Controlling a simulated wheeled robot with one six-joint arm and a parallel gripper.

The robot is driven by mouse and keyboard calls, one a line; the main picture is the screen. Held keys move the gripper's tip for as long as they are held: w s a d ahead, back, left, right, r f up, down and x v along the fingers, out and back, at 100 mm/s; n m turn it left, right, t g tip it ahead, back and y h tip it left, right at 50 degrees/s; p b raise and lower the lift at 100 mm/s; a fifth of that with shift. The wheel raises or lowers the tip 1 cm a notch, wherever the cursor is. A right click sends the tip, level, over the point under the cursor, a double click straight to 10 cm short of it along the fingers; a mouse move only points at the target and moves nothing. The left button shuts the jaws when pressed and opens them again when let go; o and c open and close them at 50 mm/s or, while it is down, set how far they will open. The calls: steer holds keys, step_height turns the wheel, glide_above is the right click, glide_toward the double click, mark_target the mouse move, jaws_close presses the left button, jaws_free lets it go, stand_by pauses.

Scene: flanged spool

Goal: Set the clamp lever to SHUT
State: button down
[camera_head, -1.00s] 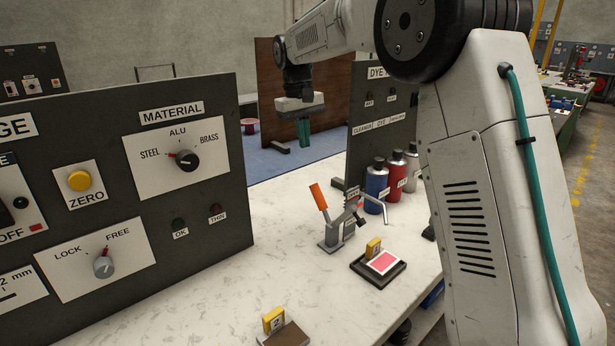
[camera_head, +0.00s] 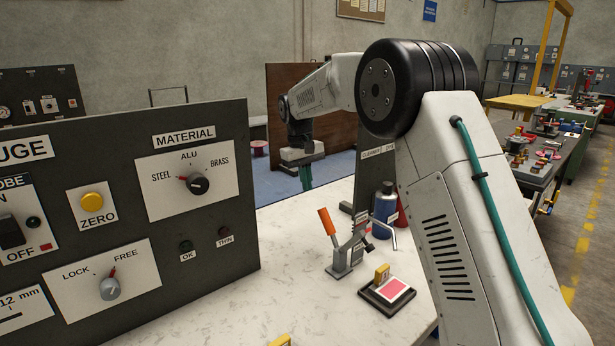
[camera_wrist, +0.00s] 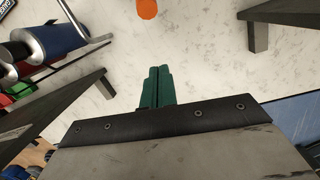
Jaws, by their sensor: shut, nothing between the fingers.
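The toggle clamp (camera_head: 345,259) stands on the white bench, with an orange lever grip (camera_head: 327,221) pointing up and leaning slightly left. In the wrist view only the round orange end of the grip (camera_wrist: 147,8) shows, at the top edge. My gripper (camera_head: 306,180) is beyond the clamp in the head view, above the far part of the bench. Its green fingers (camera_wrist: 157,88) are together, empty, and apart from the lever. Any SHUT marking on the clamp is not readable.
A dark panel with knobs (camera_head: 150,200) stands left of the clamp. A blue bottle (camera_head: 384,208) and a red one stand behind it to the right. A black tray with a pink pad (camera_head: 387,291) lies in front. Bare white bench (camera_head: 290,225) lies left of the clamp.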

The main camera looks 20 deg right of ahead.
steer(key=shift+s+d+f, duration=0.2)
steer(key=shift+s+f, duration=0.45)
steer(key=shift+s, duration=0.05)
steer(key=shift+s+d+f, duration=0.25)
steer(key=shift+s+f, duration=0.4)
steer(key=shift+f, duration=0.05)
steer(key=shift+s+d+f, duration=0.2)
steer(key=shift+s+f, duration=0.45)
steer(key=shift+s, duration=0.05)
